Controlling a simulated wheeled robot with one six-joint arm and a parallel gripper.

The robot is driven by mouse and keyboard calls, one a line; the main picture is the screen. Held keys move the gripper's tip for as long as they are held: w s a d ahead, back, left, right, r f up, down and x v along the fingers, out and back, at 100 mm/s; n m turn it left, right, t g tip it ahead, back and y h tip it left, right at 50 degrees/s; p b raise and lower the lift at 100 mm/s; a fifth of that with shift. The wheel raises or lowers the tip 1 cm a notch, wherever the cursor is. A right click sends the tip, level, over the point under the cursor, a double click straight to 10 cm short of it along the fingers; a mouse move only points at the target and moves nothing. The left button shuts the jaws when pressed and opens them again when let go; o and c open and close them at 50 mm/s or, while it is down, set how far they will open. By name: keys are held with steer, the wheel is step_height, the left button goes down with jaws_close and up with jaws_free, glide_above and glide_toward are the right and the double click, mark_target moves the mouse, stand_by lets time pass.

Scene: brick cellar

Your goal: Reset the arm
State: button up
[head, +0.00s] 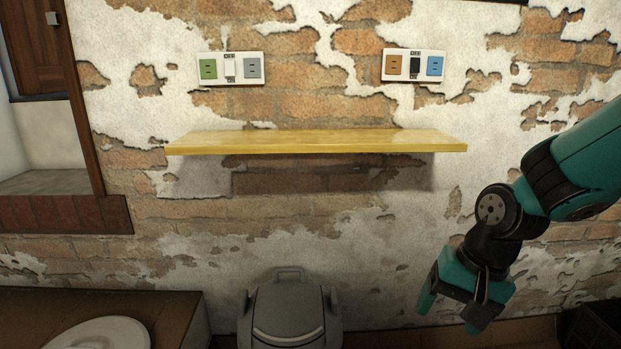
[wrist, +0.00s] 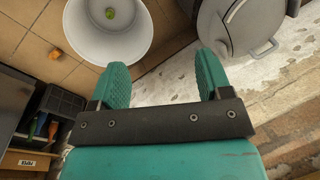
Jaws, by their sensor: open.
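My gripper (head: 448,312) hangs at the lower right in the head view, in front of the brick wall and pointing down. Its teal fingers are apart and nothing is between them. In the wrist view my gripper (wrist: 163,82) shows both fingers spread. Beyond the fingertips is a white round bin (wrist: 72,28) with a small green thing (wrist: 110,14) inside. A grey lidded bin (wrist: 215,30) is at the upper right of that view.
A wooden shelf (head: 310,143) is on the wall, bare on top. Two socket panels, left (head: 230,68) and right (head: 413,65), are above it. A grey bin (head: 289,315) stands below. A small orange thing (wrist: 57,54) and a dark crate (wrist: 62,101) are on the floor.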

steer(key=s+a+r+n+y+p, duration=0.1)
steer(key=s+a+r+n, duration=0.2)
steer(key=s+r+n, duration=0.4)
steer(key=s+a+r+n+p, duration=0.1)
steer(key=s+a+r+n, duration=0.3)
steer(key=s, duration=0.5)
step_height(320, 180, up, 26)
steer(key=p, duration=2.6)
steer(key=shift+w+d+r+g, duration=0.15)
steer(key=shift+w+d+g, duration=0.15)
steer(key=shift+w, duration=0.05)
